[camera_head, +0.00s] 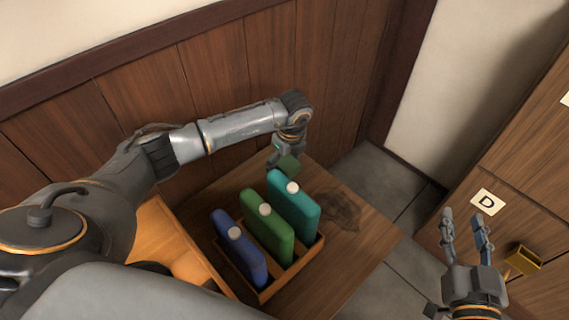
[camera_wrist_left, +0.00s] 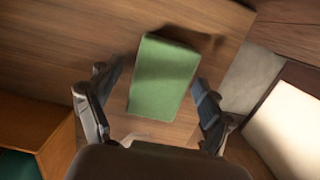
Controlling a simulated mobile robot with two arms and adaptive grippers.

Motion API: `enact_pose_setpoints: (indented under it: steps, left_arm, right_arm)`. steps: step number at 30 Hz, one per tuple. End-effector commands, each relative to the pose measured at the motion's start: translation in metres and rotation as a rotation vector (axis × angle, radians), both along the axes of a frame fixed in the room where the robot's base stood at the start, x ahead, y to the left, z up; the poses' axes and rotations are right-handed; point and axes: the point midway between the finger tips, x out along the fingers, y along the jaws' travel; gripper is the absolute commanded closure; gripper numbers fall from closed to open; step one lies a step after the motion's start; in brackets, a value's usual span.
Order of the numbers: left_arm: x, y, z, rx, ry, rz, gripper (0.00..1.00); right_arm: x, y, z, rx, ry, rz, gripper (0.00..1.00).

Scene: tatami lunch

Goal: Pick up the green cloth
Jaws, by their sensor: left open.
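The green cloth (camera_wrist_left: 163,80) is a folded, block-like bundle in the left wrist view. It lies between the two spread fingers of my left gripper (camera_wrist_left: 152,84), with gaps at both sides. In the head view the cloth (camera_head: 289,166) shows as a small dark green shape on the wooden table, just below my left gripper (camera_head: 279,157), which partly hides it. I cannot tell how far the fingertips are above the table. My right gripper (camera_head: 464,224) is open and empty, away to the right in front of the cabinet.
A wooden rack (camera_head: 300,262) beside the cloth holds a blue bottle (camera_head: 239,250), a green bottle (camera_head: 267,229) and a teal bottle (camera_head: 296,208). A wooden wall (camera_head: 221,75) stands behind. The table's right side (camera_head: 362,240) is clear. A cabinet with a D label (camera_head: 487,202) stands right.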

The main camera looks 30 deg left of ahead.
Motion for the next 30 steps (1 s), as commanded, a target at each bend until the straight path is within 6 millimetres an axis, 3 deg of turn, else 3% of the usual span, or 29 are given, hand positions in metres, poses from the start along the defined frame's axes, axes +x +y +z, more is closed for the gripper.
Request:
enact_pose_setpoints:
  steps: [4, 12, 25, 30]
  left_arm:
    - [0.000, 0.000, 0.000, 0.000, 0.000, 0.000, 0.22]
    - [0.000, 0.000, 0.000, 0.000, 0.000, 0.000, 0.73]
    - [0.000, 0.000, 0.008, -0.001, -0.002, 0.000, 0.74]
    - [0.001, 0.000, 0.024, -0.001, -0.002, 0.001, 0.74]
  right_arm:
    - [0.000, 0.000, 0.000, 0.000, -0.001, 0.000, 0.60]
    - [0.000, 0.000, 0.000, 0.001, -0.001, 0.000, 0.60]
    - [0.000, 0.000, 0.000, -0.002, 0.008, 0.000, 0.60]
    - [-0.005, -0.005, -0.021, -0.031, 0.122, -0.007, 0.60]
